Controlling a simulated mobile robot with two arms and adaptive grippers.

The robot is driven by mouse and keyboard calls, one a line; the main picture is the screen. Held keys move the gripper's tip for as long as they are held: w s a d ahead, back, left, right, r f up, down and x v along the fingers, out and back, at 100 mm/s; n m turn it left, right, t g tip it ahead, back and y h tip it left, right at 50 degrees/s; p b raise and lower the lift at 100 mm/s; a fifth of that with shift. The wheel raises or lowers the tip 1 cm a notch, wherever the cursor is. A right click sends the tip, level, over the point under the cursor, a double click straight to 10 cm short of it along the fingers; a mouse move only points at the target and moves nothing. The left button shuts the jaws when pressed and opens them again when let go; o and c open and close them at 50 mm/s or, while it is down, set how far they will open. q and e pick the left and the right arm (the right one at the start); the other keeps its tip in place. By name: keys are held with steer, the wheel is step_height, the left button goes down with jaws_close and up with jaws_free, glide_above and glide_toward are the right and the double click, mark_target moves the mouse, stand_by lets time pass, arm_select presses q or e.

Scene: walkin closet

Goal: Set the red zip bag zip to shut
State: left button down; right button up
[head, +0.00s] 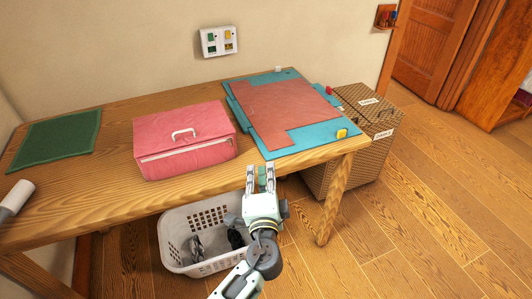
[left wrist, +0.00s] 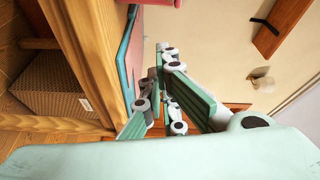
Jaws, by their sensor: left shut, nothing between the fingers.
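The red zip bag (head: 186,120) lies on the wooden table, left of the blue mat. It looks pinkish red, with a white handle on top and a pale zip line (head: 187,150) across its front. The zip slider is too small to make out clearly, and I cannot tell whether the zip is open or shut. My left gripper (head: 260,172) is shut and empty, in front of the table's front edge, to the right of the bag and apart from it. The left wrist view shows its green-padded fingers (left wrist: 160,75) beside the table edge. My right gripper is not in view.
The wooden table (head: 110,125) holds a green mat (head: 55,140) and a blue mat (head: 310,145) with a reddish sheet (head: 285,105). A white basket (head: 185,262) stands below the front edge. A woven box (head: 365,135) stands right of the table. Floor at right is clear.

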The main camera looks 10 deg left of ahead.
mark_target(231, 143)
arm_select(q)
steer(key=w+a+p, duration=0.1)
steer(key=w, duration=0.1)
steer(key=w+a+r+p, duration=0.1)
steer(key=w+a, duration=0.1)
steer(key=w, duration=0.1)
steer(key=w+a+p, duration=0.1)
steer(key=w+a, duration=0.1)
steer(key=shift+w+a+r+p, duration=0.25)
steer(key=shift+w+r+p, duration=0.05)
steer(key=shift+w+r, duration=0.1)
steer(key=shift+s+a+f, duration=0.15)
steer(key=shift+s+a, duration=0.05)
